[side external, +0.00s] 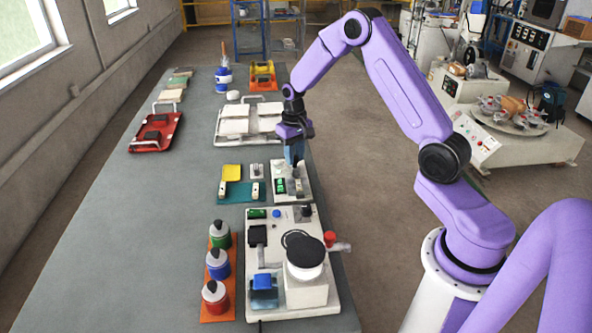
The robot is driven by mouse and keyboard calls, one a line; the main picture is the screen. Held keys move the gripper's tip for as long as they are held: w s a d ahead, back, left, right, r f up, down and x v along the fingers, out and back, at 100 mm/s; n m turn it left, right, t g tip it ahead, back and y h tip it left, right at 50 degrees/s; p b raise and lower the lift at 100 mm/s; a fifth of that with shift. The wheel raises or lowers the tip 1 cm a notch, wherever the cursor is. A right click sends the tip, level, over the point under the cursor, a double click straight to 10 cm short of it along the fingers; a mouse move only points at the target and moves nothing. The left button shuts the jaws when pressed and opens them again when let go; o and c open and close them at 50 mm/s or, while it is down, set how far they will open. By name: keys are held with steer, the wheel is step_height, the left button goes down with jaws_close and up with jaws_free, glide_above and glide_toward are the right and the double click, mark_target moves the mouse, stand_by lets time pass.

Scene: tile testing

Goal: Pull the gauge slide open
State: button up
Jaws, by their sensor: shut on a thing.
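My gripper (296,163) points down over a small white panel (304,192) near the middle of the table. It is shut on a small dark part on this panel, which looks like the handle of the gauge slide (297,173). The fingers hide much of this part, and the view is too small to tell how far the slide is out. Green-lit elements (280,185) show on the panel, left of the gripper.
In front stands a larger white machine (255,290) with a black-topped round drum (305,252). Several bottles stand on an orange strip (220,314) to its left. A teal tray (233,198), a red tray (168,125) and a white tray (262,141) lie around. The left tabletop (130,220) is clear.

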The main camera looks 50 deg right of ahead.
mark_target(295, 157)
steer(key=o, duration=0.9)
steer(key=shift+w+d, duration=0.1)
steer(key=shift+d, duration=0.05)
steer(key=shift+c, duration=0.2)
steer(key=shift+r, duration=3.05)
